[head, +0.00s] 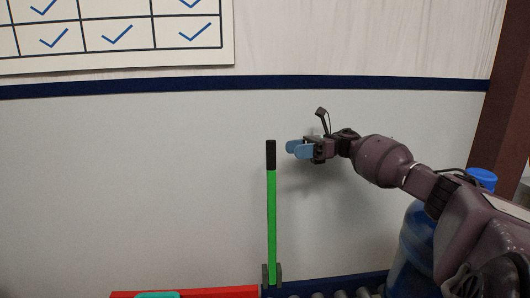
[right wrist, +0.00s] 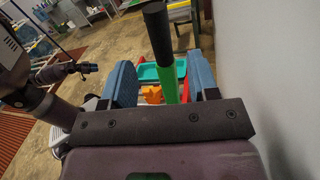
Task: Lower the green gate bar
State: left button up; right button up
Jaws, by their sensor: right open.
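The green gate bar (head: 271,225) stands upright against the pale wall, with a black grip (head: 271,155) at its top and a dark bracket at its foot. My right gripper (head: 291,147) is just right of the black grip in the head view, with its blue fingers pointing left. In the right wrist view the bar (right wrist: 168,80) and its black grip (right wrist: 158,30) show between the two spread blue fingers (right wrist: 163,84). The gripper is open; whether a finger touches the bar I cannot tell.
A blue water jug (head: 411,250) stands behind my right arm at the lower right. A red edge (head: 200,292) with a teal item (head: 157,295) and conveyor rollers (head: 340,293) run along the bottom.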

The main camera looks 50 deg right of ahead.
jog(key=x, duration=0.9)
jog(key=shift+a, duration=0.3)
jog(key=shift+w, duration=0.1)
